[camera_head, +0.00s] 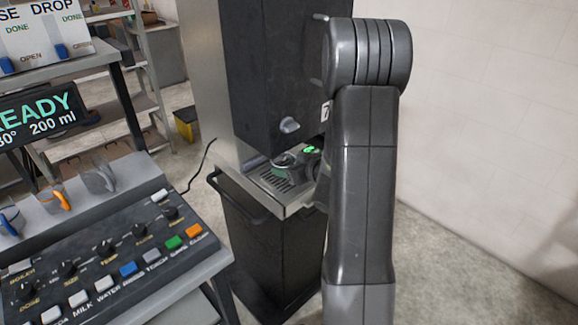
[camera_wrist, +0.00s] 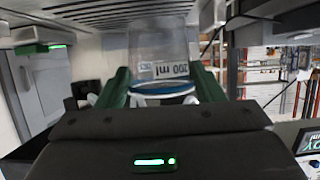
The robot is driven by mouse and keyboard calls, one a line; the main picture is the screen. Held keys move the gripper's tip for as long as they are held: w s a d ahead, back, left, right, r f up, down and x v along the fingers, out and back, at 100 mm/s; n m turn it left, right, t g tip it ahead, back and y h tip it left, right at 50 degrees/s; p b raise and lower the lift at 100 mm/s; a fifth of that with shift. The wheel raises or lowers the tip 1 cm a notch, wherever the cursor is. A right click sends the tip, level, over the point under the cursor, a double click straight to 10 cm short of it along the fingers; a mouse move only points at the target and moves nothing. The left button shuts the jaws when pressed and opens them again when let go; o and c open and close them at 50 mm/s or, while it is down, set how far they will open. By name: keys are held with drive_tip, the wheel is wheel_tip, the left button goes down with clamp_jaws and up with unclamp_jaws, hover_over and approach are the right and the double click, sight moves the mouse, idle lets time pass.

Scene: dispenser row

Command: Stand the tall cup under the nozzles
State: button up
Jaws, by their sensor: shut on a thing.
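The tall cup (camera_wrist: 165,48) is clear, with a 200 ml label and a blue band, in the wrist view. My gripper (camera_wrist: 163,84) is shut on it, with green fingers on either side. The label reads upside down in that view, and the slatted grille (camera_wrist: 110,14) shows at the top, by the cup's far end. In the head view my gripper (camera_head: 308,151) is low over the drip tray (camera_head: 268,182), partly behind my arm. The nozzle (camera_head: 290,125) sticks out from the black dispenser (camera_head: 268,65) above the tray. I cannot tell whether the cup touches the grille.
A control panel (camera_head: 110,255) with knobs and coloured buttons stands at the left front. A display (camera_head: 40,115) reads READY and 200 ml. A black cabinet with a handle (camera_head: 235,200) is under the tray. A pale wall is on the right, with open floor before it.

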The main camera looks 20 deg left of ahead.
drive_tip(key=shift+f+b, duration=0.45)
drive_tip(key=shift+f, duration=0.1)
drive_tip(key=o, duration=1.1)
drive_tip(key=v, duration=1.4)
drive_tip(key=shift+a+f, duration=0.1)
drive_tip(key=shift+a, duration=0.05)
drive_tip(key=x, duration=1.3)
drive_tip(key=shift+w+a, duration=0.15)
drive_tip(key=shift+a, duration=0.2)
drive_tip(key=shift+d, duration=0.1)
